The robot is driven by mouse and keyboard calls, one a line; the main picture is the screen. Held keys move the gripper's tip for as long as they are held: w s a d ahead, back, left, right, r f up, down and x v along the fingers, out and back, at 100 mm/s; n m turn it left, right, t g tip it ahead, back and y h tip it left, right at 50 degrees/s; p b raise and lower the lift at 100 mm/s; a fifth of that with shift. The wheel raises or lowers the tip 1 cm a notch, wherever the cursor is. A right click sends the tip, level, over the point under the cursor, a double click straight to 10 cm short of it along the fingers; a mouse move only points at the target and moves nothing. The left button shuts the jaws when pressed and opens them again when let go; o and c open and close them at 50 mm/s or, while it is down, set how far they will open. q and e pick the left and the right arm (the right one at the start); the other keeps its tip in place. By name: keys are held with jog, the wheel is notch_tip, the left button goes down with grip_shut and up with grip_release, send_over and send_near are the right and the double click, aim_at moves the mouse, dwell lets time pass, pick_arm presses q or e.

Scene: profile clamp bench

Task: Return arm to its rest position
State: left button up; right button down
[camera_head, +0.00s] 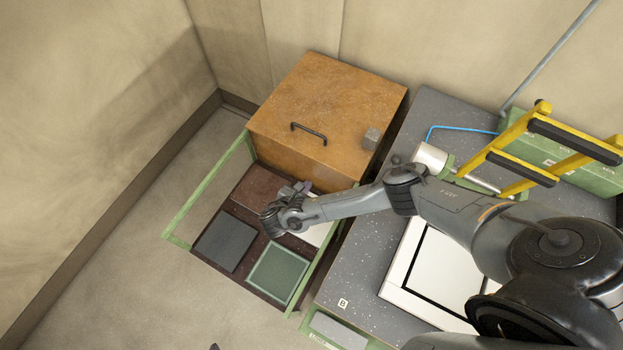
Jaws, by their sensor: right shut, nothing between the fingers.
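My right arm comes in from the right and stretches left across the grey bench. Its gripper (272,220) is over the low green-framed rack, above the meeting point of its coloured panels. The fingers are small and partly hidden by the wrist; they are shut and I see nothing held. My left gripper cannot be made out; only a tiny dark tip shows at the bottom edge.
The rack holds a dark grey panel (225,242), a green panel (278,274) and a brown panel (257,188). An orange-brown box (318,100) with a black handle stands behind it. The grey bench (357,262) carries a white framed panel (440,270). Yellow rails (492,150) stand at right.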

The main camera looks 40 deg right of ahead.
jog(key=s+a+r+m+g+y, duration=0.1)
jog(key=s+a+r+m+y, duration=0.1)
jog(key=s+a+m+y, duration=0.45)
jog(key=s+a+r+m+g+y, duration=0.1)
jog(key=s+a+r+m+y, duration=0.15)
jog(key=s+a, duration=0.8)
jog(key=s+d+r+m+t+y, duration=0.2)
jog(key=s+d+r+m+y, duration=0.1)
jog(key=d+r+m, duration=0.85)
notch_tip(320, 180, up, 17)
jog(key=p, duration=1.8)
jog(key=shift+a+n, duration=0.15)
jog(key=shift+n, duration=0.3)
